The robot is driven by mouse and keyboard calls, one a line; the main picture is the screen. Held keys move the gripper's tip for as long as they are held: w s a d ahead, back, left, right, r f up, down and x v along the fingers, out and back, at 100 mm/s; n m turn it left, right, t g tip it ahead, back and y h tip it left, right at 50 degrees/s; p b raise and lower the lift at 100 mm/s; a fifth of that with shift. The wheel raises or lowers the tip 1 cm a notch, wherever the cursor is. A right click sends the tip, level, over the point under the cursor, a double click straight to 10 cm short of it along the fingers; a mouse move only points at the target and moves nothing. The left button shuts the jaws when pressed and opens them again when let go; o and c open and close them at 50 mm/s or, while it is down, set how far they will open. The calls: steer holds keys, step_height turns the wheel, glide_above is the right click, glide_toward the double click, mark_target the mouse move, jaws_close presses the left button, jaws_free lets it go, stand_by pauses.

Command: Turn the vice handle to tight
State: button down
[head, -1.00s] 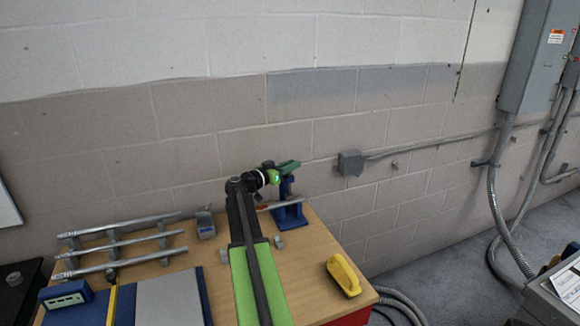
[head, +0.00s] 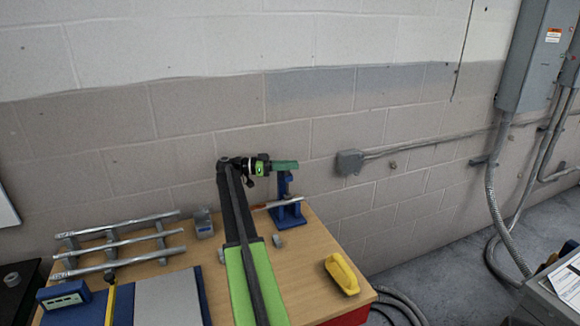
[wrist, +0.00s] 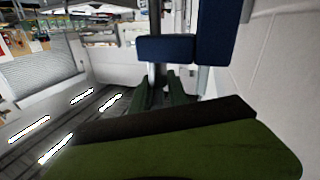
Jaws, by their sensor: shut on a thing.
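The blue vice (head: 287,214) stands on the back right of the wooden workbench. My gripper (head: 286,165), with dark green fingers, is at the top of the vice and hides part of it. In the wrist view, the fingertips (wrist: 162,93) close around a slim grey bar, the vice handle (wrist: 153,74). Blue vice blocks (wrist: 165,48) lie just beyond it. A green and black part of my gripper fills the lower wrist view. The handle is hidden behind the fingers in the head view.
A thin rod (head: 277,203) lies across the vice's lower part. A rack of grey pipes (head: 115,245) stands left. A grey wall box (head: 349,162) is right of the vice.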

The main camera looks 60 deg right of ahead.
steer(key=shift+s+a+f+y, duration=0.1)
steer(key=shift+s+f+y, duration=0.05)
steer(key=shift+y, duration=0.15)
steer(key=c, duration=1.5)
jaws_free()
steer(key=v, duration=1.2)
